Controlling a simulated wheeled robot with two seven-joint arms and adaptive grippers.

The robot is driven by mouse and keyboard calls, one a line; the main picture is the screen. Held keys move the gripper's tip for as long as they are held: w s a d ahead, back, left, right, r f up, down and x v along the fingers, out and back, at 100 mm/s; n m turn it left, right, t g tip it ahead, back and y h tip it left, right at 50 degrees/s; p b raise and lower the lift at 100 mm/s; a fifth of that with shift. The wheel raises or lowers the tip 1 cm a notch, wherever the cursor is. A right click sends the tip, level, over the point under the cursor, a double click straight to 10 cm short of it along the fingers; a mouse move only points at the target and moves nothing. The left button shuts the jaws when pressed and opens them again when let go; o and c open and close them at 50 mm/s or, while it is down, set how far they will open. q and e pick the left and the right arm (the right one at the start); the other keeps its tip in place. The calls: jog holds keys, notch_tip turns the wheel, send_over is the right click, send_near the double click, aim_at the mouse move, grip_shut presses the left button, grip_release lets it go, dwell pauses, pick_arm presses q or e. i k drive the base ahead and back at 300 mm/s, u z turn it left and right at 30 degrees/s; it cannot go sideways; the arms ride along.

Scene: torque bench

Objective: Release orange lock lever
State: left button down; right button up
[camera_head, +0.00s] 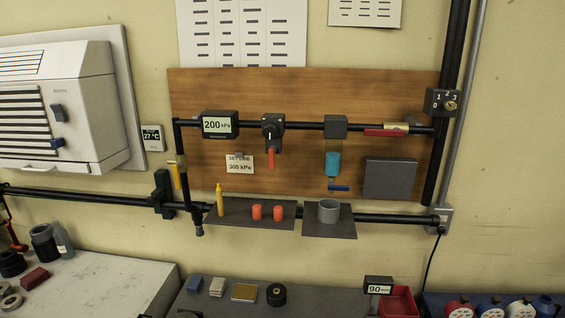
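An orange-red lever (271,158) hangs straight down below a black valve or regulator body (272,124) on the pipe, in front of the wooden board. It is the most orange lever in view; I cannot tell whether it is the lock lever or whether it is latched. A display reading 200 kPa (217,125) sits to its left, above a card reading SET LINE 300 kPa (240,164). Neither of my grippers is in view.
A yellow lever (176,175) and a red handle (385,132) are on the same piping. A dark shelf (238,207) below holds a yellow bottle and two orange-red cylinders; another holds a grey cup (329,210). Space before the board is clear.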

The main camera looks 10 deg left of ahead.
aim_at(271, 151)
jog(key=k, duration=0.65)
jog(key=z, duration=0.7)
jog(key=i, duration=1.1)
jog(key=u, duration=0.45)
